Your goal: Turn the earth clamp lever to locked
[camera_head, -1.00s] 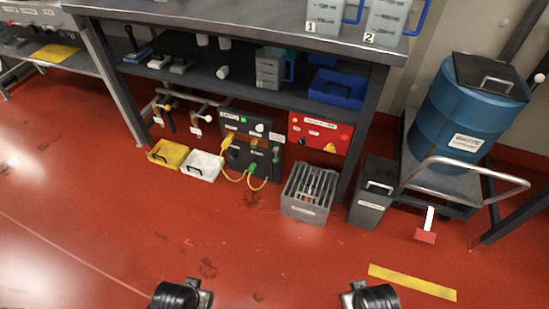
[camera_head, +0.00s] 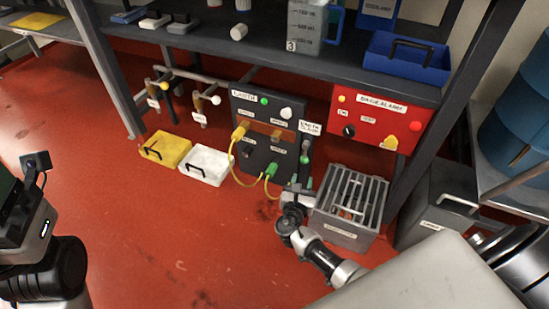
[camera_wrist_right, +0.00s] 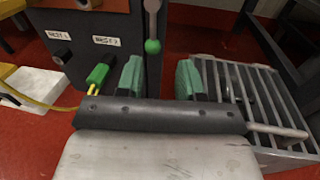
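The earth clamp lever (camera_head: 304,154) is on the right side of the dark earth panel (camera_head: 262,150), under a white label. In the right wrist view the lever (camera_wrist_right: 152,25) hangs down and ends in a green ball. My right gripper (camera_head: 297,188) is low in front of the panel, left of the grey slatted box. In its wrist view the two green finger pads (camera_wrist_right: 160,78) stand apart with nothing between them, below and nearer than the ball. My left arm is at the left edge of the head view; its fingers cannot be made out.
A yellow cable (camera_head: 244,183) loops in front of the panel to a green plug (camera_head: 270,170). A red panel (camera_head: 376,118) is at the right, above the grey slatted box (camera_head: 350,205). Yellow (camera_head: 165,148) and white (camera_head: 206,164) trays lie left. The red floor in front is clear.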

